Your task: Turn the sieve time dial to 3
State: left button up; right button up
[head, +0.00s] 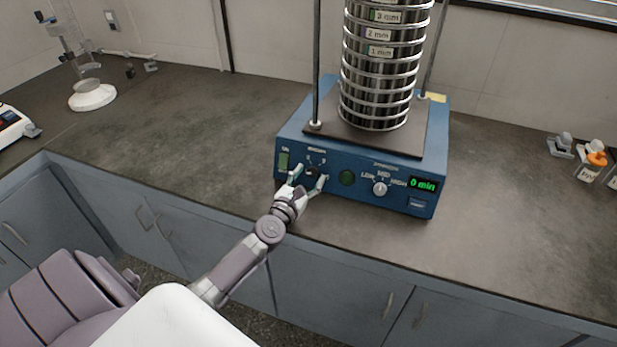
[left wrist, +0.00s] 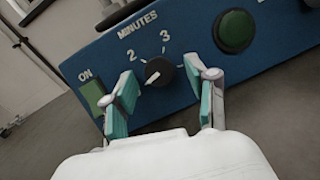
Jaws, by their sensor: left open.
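The blue sieve shaker (head: 357,180) stands on the counter with a tall stack of ring sieves (head: 381,65) on top. The minutes dial (left wrist: 159,72) is a black round knob on its front panel, with marks 2 and 3 above it. Its white pointer line points to the lower left, away from the 3. My left gripper (head: 309,181) is at the panel in front of the dial. In the left wrist view its open fingers (left wrist: 164,100) stand on either side of the dial; I cannot tell whether they touch it. My right gripper is not in view.
A green ON switch (left wrist: 93,96) is close beside the left finger. A round green button (left wrist: 235,31) is right of the dial. An intensity knob (head: 380,188) and a display reading 0 min (head: 423,185) are further right.

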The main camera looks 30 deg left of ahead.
pick_arm(q)
jog(key=shift+c, duration=0.4)
grip_shut()
